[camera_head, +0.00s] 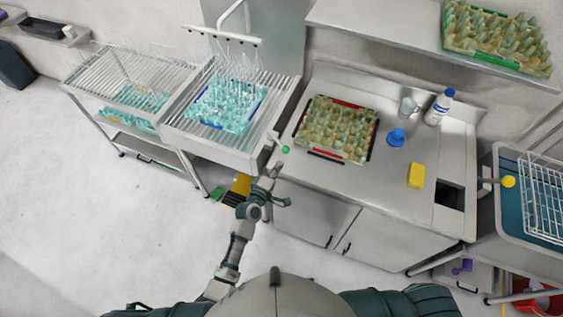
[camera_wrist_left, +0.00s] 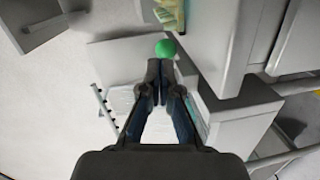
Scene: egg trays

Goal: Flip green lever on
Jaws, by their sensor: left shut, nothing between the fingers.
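The green lever's round knob (camera_head: 285,149) shows at the end of a short grey rod, at the front corner between the slatted rack and the metal counter. In the left wrist view the green knob (camera_wrist_left: 165,48) is just beyond my fingertips. My left gripper (camera_head: 274,169) reaches up from below, close to the knob. In its wrist view the left gripper (camera_wrist_left: 160,72) is shut, with its fingertips together and nothing between them. I cannot tell whether the fingertips touch the knob. My right gripper is not in view.
An egg tray (camera_head: 308,139) sits on the counter (camera_head: 370,178), with a blue object (camera_head: 396,138), a bottle (camera_head: 438,107) and a yellow sponge (camera_head: 416,175) to its right. The slatted rack (camera_head: 178,125) holds a teal tray. A yellow-knobbed lever (camera_head: 508,181) is at right.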

